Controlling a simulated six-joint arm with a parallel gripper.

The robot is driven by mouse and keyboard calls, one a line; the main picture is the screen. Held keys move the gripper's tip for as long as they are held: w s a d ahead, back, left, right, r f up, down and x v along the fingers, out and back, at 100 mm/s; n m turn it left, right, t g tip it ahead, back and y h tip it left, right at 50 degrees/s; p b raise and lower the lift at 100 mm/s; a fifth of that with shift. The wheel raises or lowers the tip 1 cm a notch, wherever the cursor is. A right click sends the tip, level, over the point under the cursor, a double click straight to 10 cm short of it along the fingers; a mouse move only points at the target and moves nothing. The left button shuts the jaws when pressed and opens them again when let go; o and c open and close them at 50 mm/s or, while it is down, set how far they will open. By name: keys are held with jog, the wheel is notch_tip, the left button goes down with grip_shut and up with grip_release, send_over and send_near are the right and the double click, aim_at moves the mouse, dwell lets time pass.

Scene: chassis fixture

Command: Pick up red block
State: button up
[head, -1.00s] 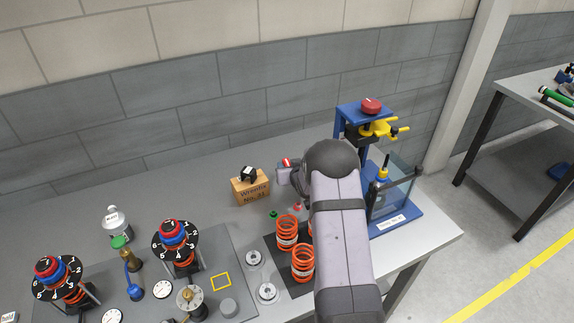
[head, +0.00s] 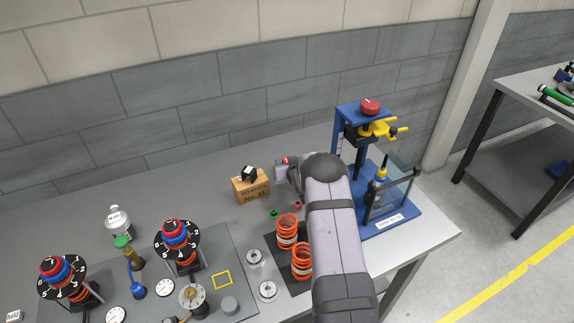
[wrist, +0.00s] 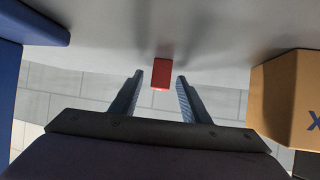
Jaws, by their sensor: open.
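The red block (wrist: 161,72) shows in the middle of the wrist view, against the grey table top. My gripper (wrist: 160,77) is open, with one finger on each side of the block in the picture. A gap shows between the block and each finger. I cannot tell how deep the block sits between the fingertips. In the head view, a small red patch (head: 284,160) shows beside my gripper, left of my dark wrist joint; it may be the block. My arm hides much of that area.
A wooden box (head: 251,190) with a small black-and-white item on top stands left of my gripper; it also shows at right in the wrist view (wrist: 285,95). A blue press stand (head: 400,216) is close on the right. Orange springs (head: 301,262) stand in front.

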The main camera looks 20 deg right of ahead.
grip_shut()
jog(key=shift+w+r, duration=0.1)
dwell(0.3)
jog(key=shift+r+b, duration=1.3)
jog(key=shift+r, duration=3.6)
